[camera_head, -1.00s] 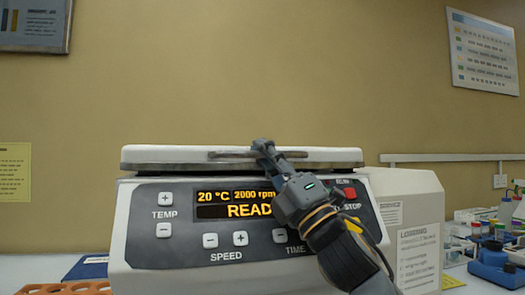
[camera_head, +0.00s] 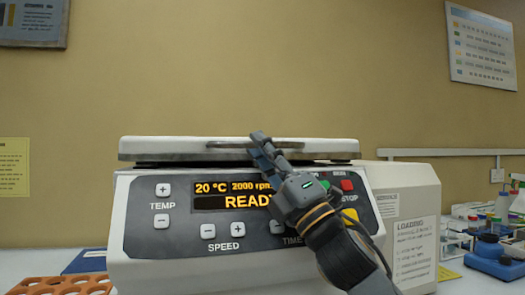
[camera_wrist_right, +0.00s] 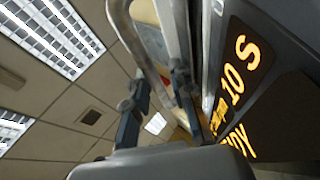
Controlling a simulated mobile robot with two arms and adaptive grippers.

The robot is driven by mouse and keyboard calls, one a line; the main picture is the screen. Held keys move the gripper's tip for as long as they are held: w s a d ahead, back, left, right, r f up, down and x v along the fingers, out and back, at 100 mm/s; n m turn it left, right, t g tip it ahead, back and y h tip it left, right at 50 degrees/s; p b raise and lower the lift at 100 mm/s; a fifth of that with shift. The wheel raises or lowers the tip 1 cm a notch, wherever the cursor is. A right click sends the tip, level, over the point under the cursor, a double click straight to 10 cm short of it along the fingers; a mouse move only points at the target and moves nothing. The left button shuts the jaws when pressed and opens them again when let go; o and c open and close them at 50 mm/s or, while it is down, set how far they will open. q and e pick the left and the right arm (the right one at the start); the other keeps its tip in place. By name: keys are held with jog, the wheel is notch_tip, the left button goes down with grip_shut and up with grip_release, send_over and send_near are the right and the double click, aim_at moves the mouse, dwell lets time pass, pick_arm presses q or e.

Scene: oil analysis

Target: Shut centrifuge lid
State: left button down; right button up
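The centrifuge (camera_head: 150,240) fills the middle of the head view, with its display lit "READY". Its pale flat lid (camera_head: 165,148) lies level and low over the body, with a thin dark gap beneath its front edge. A grey-brown handle bar (camera_head: 228,144) runs along the lid's front. My right gripper (camera_head: 268,142) is at this bar, right of the lid's middle. In the right wrist view its two fingers (camera_wrist_right: 160,95) are apart, with the metal edge passing near them; I cannot tell whether they touch it. My left gripper is not in view.
An orange rack (camera_head: 65,284) and a blue folder (camera_head: 88,262) lie at the lower left. Bottles and a blue item (camera_head: 497,262) are at the far right. Above the lid is clear.

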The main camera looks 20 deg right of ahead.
jog(key=shift+w, duration=0.1)
jog(key=shift+s+d+f, duration=0.2)
jog(key=shift+d+f, duration=0.05)
jog(key=shift+f, duration=0.15)
jog(key=v, duration=1.1)
jog(key=shift+s, duration=0.15)
